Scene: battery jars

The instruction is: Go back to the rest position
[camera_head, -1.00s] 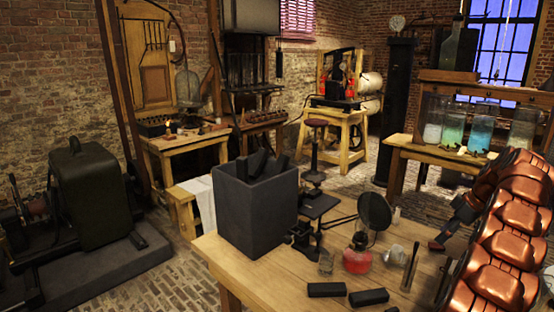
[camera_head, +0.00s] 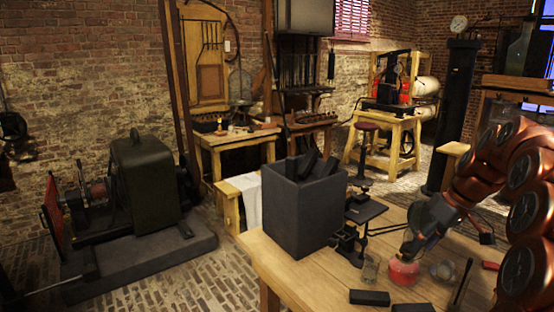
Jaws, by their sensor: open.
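My copper-coloured arm comes in at the right side of the head view. My gripper (camera_head: 438,225) is at its end, above the wooden table, and is open. It is dark and partly blurred into the things behind it, so its fingertips are hard to make out. Nothing shows held in it. A small red glass vessel (camera_head: 403,271) stands on the table just below and left of it.
A dark square jar (camera_head: 303,218) with black bars in it stands on the wooden table (camera_head: 285,270). A black block (camera_head: 369,298) lies at the front edge. A dark machine (camera_head: 148,180) stands on the floor at left. Brick floor is clear between.

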